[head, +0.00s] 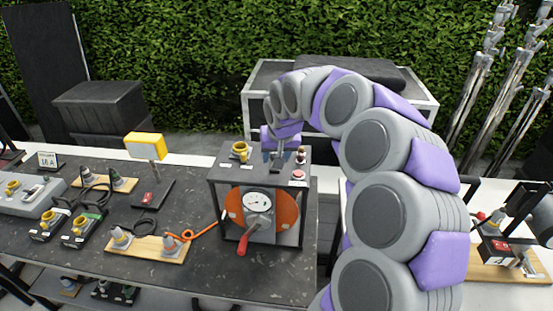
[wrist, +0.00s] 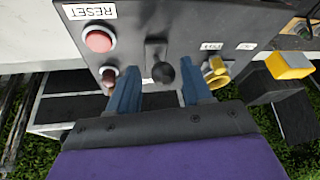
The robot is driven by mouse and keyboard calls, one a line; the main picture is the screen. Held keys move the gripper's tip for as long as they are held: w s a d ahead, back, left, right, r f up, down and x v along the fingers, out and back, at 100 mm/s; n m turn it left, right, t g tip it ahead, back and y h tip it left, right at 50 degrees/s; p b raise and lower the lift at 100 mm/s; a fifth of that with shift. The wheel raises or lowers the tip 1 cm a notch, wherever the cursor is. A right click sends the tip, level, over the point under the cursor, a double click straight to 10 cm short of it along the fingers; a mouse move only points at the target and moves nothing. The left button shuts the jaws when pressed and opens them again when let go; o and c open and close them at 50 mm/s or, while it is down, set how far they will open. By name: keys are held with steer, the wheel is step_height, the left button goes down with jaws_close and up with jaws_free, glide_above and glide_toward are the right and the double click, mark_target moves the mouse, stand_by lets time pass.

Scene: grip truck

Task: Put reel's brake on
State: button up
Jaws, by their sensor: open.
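The reel (head: 287,217) is orange and sits in a dark box frame on the bench, behind a round gauge (head: 257,203) and a crank with a red handle (head: 242,246). In the wrist view a small lever with a black knob (wrist: 163,72) stands in a slot on the box's top panel (wrist: 185,22). My gripper (head: 278,158) is over that top panel. In the wrist view my gripper (wrist: 160,82) is open, with one blue finger on each side of the black knob, apart from it. The label behind the knob is mostly hidden.
A red RESET button (wrist: 99,40), a brownish-red knob (wrist: 109,76) and a yellow connector (wrist: 215,72) stand close around the lever. A yellow lamp (head: 145,147), cables and connector boards cover the bench to the left. Metal stands (head: 490,70) are at the right.

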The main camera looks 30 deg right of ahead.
steer(key=shift+w+a+f, duration=0.3)
steer(key=shift+a+f, duration=0.25)
steer(key=shift+f, duration=0.2)
steer(key=shift+d, duration=0.75)
steer(key=c, duration=0.3)
steer(key=shift+a, duration=0.35)
steer(key=c, duration=0.3)
steer(key=shift+d, duration=0.1)
jaws_close()
